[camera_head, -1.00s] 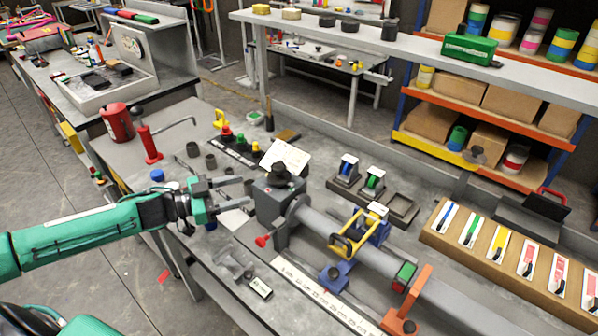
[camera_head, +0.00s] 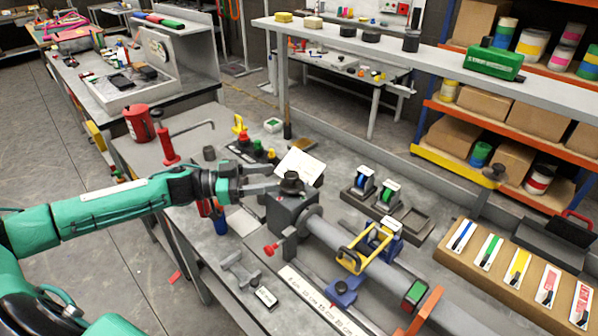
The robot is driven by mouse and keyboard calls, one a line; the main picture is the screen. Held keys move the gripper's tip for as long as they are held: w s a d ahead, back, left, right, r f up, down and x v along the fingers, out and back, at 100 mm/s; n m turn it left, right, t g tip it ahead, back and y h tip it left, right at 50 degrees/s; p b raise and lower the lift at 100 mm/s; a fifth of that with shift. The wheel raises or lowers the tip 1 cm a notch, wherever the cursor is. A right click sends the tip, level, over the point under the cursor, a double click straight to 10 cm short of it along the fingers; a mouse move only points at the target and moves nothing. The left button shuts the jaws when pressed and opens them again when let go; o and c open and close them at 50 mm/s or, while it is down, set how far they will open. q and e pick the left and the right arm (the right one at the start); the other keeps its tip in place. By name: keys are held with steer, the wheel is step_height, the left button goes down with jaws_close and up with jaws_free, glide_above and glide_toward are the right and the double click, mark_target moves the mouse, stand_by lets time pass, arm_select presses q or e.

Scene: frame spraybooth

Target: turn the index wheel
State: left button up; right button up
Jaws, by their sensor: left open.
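A dark round knob (camera_head: 291,182), which looks like the index wheel, sits on top of a grey housing (camera_head: 283,212) at one end of a long grey tube (camera_head: 340,245). My left gripper (camera_head: 276,179) comes in from the left with its two fingers apart and pointing at the knob. Its fingertips are just left of the knob; I cannot tell if they touch it. Nothing shows between the fingers. A small red knob (camera_head: 270,250) sticks out from the housing's lower left side. My right gripper is not in view.
A yellow-handled clamp (camera_head: 352,255) sits on the tube. A white sheet (camera_head: 301,166) stands right behind the knob. Black posts with red and yellow caps (camera_head: 247,148) stand behind my gripper. A red bottle (camera_head: 169,148) and a blue-and-grey cylinder (camera_head: 220,220) are near my arm.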

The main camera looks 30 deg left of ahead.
mark_target(294, 174)
arm_select(q)
steer(key=p+x, duration=0.2)
steer(key=x, duration=0.5)
steer(key=shift+w+d+r, duration=0.1)
steer(key=shift+w+d, duration=0.05)
steer(key=shift+w, duration=0.05)
steer(key=shift+w+d+p, duration=0.3)
steer(key=shift+d+p, duration=0.05)
steer(key=shift+d, duration=0.2)
steer(key=shift+c, duration=0.2)
steer(key=c, duration=0.9)
